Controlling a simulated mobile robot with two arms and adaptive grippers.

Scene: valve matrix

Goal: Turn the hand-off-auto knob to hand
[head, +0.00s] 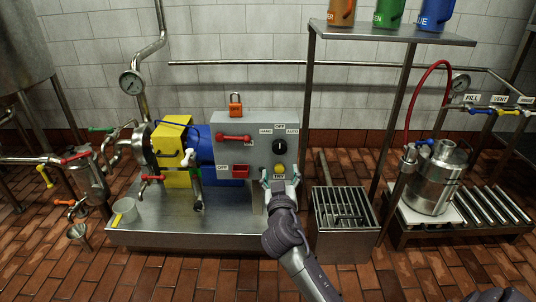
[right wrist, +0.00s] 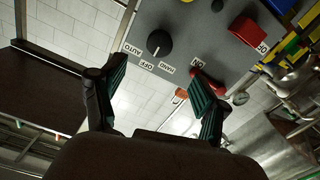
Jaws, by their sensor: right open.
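The hand-off-auto knob (head: 280,147) is a round black knob on the grey control panel (head: 256,127), with HAND at its left, OFF above and AUTO at its right. In the right wrist view the knob (right wrist: 159,43) shows a white pointer mark directed at about the OFF label (right wrist: 148,64). My right gripper (head: 280,176) is open and empty, in front of the panel's lower part and below the knob. Its two spread green-padded fingers show in the right wrist view (right wrist: 160,85), apart from the knob. My left gripper is not in view.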

